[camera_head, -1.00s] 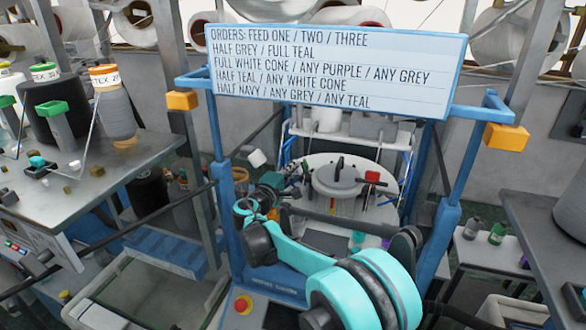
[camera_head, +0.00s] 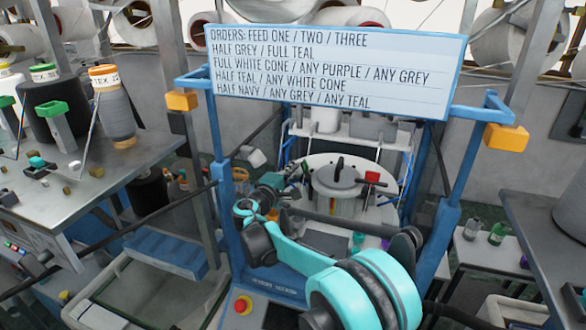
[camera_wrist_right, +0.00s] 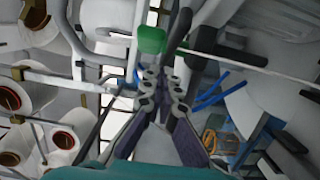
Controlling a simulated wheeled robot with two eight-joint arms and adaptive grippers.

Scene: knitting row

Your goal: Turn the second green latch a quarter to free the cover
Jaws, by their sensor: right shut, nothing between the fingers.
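A green latch-like block (camera_wrist_right: 152,40) shows in the right wrist view, just beyond my fingertips. I cannot tell which latch it is or whether the fingers touch it. A dark lever (camera_wrist_right: 180,25) stands beside it. My right gripper (camera_wrist_right: 164,80) is shut and empty, its fingers close together. In the head view my right gripper (camera_head: 292,178) is small and dark at the left side of the knitting machine, at the end of my teal arm. I cannot make out the green latch there. My left gripper is not in view.
A blue frame (camera_head: 222,215) surrounds the machine, with an orders board (camera_head: 335,70) across its top. A round grey plate (camera_head: 338,178) lies inside. A table (camera_head: 85,185) with yarn cones stands left. Yarn rolls (camera_wrist_right: 20,90) line the wrist view's left side.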

